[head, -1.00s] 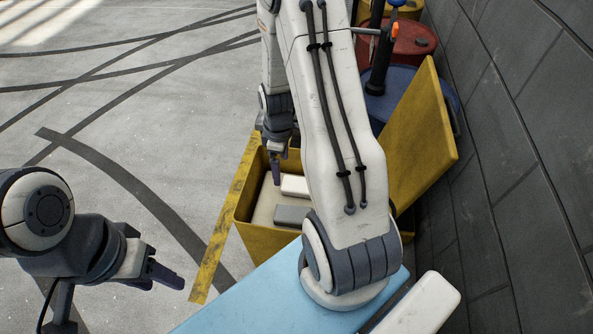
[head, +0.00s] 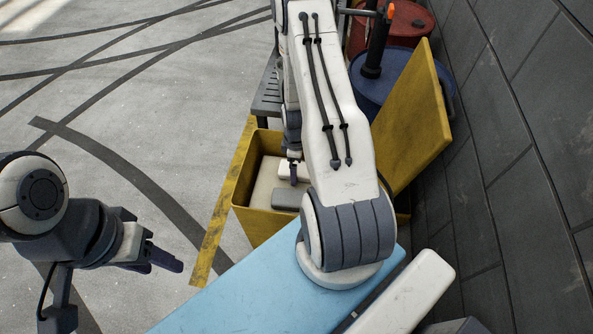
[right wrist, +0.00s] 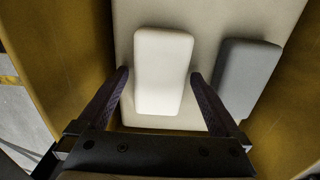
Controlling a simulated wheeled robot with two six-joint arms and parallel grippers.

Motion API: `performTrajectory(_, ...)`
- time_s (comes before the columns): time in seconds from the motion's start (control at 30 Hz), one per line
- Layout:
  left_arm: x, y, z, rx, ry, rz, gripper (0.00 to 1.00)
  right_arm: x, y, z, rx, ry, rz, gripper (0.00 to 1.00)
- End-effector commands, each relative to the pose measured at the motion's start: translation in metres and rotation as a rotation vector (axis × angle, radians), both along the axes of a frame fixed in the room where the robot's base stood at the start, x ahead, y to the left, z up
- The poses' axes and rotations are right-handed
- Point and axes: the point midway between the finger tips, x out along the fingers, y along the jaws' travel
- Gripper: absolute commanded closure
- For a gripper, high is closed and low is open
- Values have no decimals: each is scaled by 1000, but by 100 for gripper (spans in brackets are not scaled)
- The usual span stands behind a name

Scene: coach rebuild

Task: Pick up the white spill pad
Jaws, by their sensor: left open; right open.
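The white spill pad (head: 284,167) lies on a beige surface inside the open yellow bin (head: 266,223). In the right wrist view the white pad (right wrist: 163,62) is a rounded block lying between my right fingers. My right gripper (right wrist: 158,76) is open, with one finger on each side of the pad and a visible gap to each. In the head view my right gripper (head: 293,172) reaches down into the bin and partly covers the pad. My left gripper (head: 168,262) is open and empty over the floor at left.
A grey pad (right wrist: 248,78) lies beside the white one, close to the right finger. The bin's raised yellow lid (head: 414,120) stands to the right, near a dark wall (head: 510,140). A blue drum (head: 405,90) and a red drum (head: 408,22) stand behind.

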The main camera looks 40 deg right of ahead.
Motion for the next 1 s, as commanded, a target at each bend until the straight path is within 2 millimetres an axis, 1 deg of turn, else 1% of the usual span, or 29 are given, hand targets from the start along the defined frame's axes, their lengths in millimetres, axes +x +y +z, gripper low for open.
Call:
performTrajectory(0.03, 0, 0, -1, 0, 0, 0, 50, 0, 0, -4, 1, 1, 0, 0)
performTrajectory(0.1, 0, 0, -1, 0, 0, 0, 50, 0, 0, -6, 0, 0, 0, 0)
performTrajectory(0.3, 0, 0, 0, 0, 0, 0, 50, 0, 0, -6, -1, -1, 0, 0)
performTrajectory(0.37, 0, 0, 0, 0, 0, 0, 50, 0, 0, -6, 0, 0, 0, 23)
performTrajectory(0.4, 0, 0, 0, 0, 0, 0, 50, 0, 0, -6, 0, 0, 0, 38)
performTrajectory(0.47, 0, 0, 0, 0, 0, 0, 50, 0, 0, -6, 0, 0, 0, 61)
performTrajectory(0.5, 0, 0, 0, 0, 0, 0, 50, 0, 0, -6, 0, 0, 0, 76)
performTrajectory(0.77, 0, 0, 0, 0, 0, 0, 50, 0, 0, -4, 0, -1, 0, 77)
performTrajectory(0.87, 0, 0, 2, 0, 0, 0, 50, 1, 0, 6, -2, -3, 0, 77)
performTrajectory(1.0, 0, 0, 5, 0, 0, 0, 50, 2, -1, 34, -3, -5, 0, 77)
